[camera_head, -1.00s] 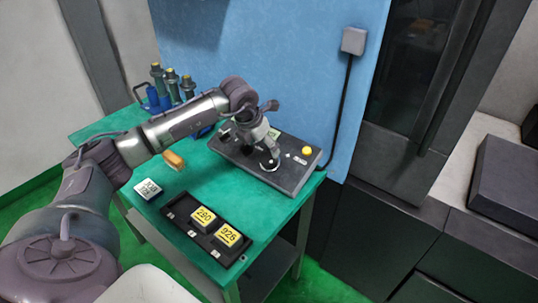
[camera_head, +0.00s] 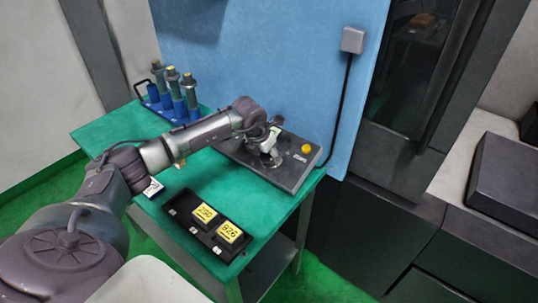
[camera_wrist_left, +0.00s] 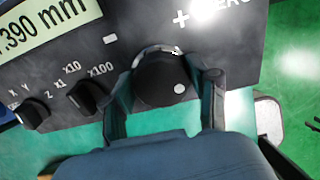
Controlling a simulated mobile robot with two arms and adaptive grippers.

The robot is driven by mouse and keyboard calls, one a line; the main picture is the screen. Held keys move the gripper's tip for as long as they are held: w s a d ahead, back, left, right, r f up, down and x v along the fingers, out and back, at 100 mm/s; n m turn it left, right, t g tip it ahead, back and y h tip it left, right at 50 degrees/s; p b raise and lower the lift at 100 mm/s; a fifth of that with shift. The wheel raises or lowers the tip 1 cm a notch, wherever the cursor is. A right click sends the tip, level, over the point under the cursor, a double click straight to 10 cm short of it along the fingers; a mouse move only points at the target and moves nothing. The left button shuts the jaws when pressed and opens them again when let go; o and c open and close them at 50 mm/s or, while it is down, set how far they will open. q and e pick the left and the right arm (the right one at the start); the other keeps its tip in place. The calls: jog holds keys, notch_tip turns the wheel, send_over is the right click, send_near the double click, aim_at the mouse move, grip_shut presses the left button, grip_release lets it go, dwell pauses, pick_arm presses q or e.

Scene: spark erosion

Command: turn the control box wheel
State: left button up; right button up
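The control box (camera_head: 292,178) is a dark slanted panel on the green table. Its wheel (camera_wrist_left: 163,78) is a round black knob with a white dot, near the middle of the left wrist view. My left gripper (camera_head: 270,155) reaches down to the panel and covers much of the wheel in the head view. In the left wrist view its two fingers (camera_wrist_left: 168,100) stand on either side of the wheel. They look open, with a small gap on the right; contact on the left is unclear. My right gripper is not in view.
Two smaller knobs (camera_wrist_left: 88,97) and a display (camera_wrist_left: 45,28) sit left of the wheel. A yellow button (camera_head: 306,149) is on the box. A black tray (camera_head: 195,225) with yellow-labelled blocks lies in front. A blue rack (camera_head: 170,105) stands behind. A blue wall is close behind the box.

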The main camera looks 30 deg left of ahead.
pick_arm(q)
jog(key=c, duration=0.4)
jog(key=shift+c, duration=0.2)
jog(key=shift+f, duration=0.1)
